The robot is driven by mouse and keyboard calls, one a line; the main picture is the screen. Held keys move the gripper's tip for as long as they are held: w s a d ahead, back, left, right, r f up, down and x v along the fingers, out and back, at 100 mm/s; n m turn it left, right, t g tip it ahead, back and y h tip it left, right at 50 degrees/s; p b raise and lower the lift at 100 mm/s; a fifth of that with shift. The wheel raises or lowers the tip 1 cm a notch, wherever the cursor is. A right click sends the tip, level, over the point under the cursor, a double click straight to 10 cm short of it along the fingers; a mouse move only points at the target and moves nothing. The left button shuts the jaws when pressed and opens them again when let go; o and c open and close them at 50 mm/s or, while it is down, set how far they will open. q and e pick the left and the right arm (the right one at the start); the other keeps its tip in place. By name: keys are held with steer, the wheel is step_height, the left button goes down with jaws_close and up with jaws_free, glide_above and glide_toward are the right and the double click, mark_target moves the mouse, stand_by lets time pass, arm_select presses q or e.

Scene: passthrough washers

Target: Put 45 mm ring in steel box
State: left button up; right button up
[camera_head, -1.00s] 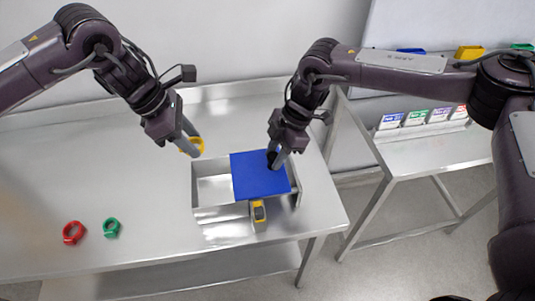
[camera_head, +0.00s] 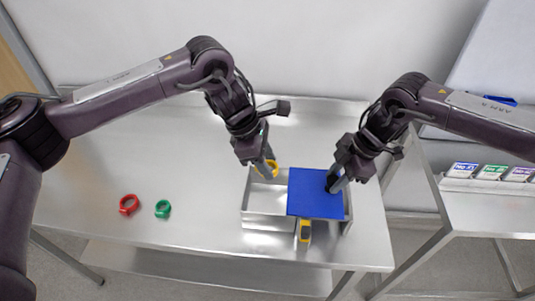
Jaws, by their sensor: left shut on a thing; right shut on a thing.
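A steel box (camera_head: 262,221) stands on the steel table, its left part open at the top. A blue panel (camera_head: 313,202) covers its right part. My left gripper (camera_head: 267,173) is shut on a yellow ring (camera_head: 273,166) by the back edge of the box's open part. The fingers hide part of the ring, and its exact height over the box is hard to tell. My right gripper (camera_head: 335,184) is shut at the blue panel's right side; its grip point is dark and partly hidden. A red ring (camera_head: 129,204) and a green ring (camera_head: 162,209) lie on the table at the left. No ring size is readable.
A small yellow and grey object (camera_head: 304,230) sits at the box's front. The steel table (camera_head: 200,235) is clear between the green ring and the box. A second steel table (camera_head: 470,213) at the right carries several coloured labels (camera_head: 490,172).

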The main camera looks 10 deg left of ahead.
arm_select(q)
steer(key=shift+f, duration=4.55)
arm_select(e)
steer(key=shift+w+r, duration=0.15)
arm_select(q)
steer(key=o, duration=1.5)
steer(key=shift+r, duration=5.55)
